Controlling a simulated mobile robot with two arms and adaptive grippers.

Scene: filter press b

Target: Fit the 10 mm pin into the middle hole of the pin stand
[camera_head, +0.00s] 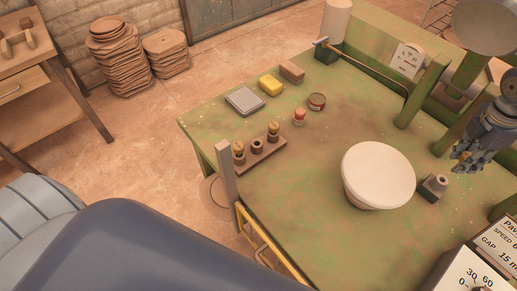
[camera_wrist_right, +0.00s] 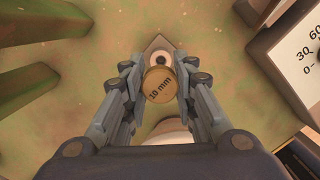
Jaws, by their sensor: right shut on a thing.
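My right gripper (camera_head: 478,150) is at the right edge of the head view, above the green table near a small grey block. In the right wrist view, its fingers (camera_wrist_right: 160,86) are shut on the 10 mm pin (camera_wrist_right: 159,90), whose round brass head reads "10 mm". The pin's shaft is hidden below the head. The pin stand (camera_head: 263,156) is a brown bar at the table's left front edge. Brass-topped pins stand at its two ends, and its middle socket (camera_head: 257,146) shows a dark opening with no brass top. My left gripper is not in view.
The grey block (camera_head: 433,187) with a round collar also shows beyond the pin in the wrist view (camera_wrist_right: 160,42). A wide white-topped round vessel (camera_head: 377,172) stands between it and the pin stand. A grey post (camera_head: 227,170) rises beside the stand. Green posts stand at right.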

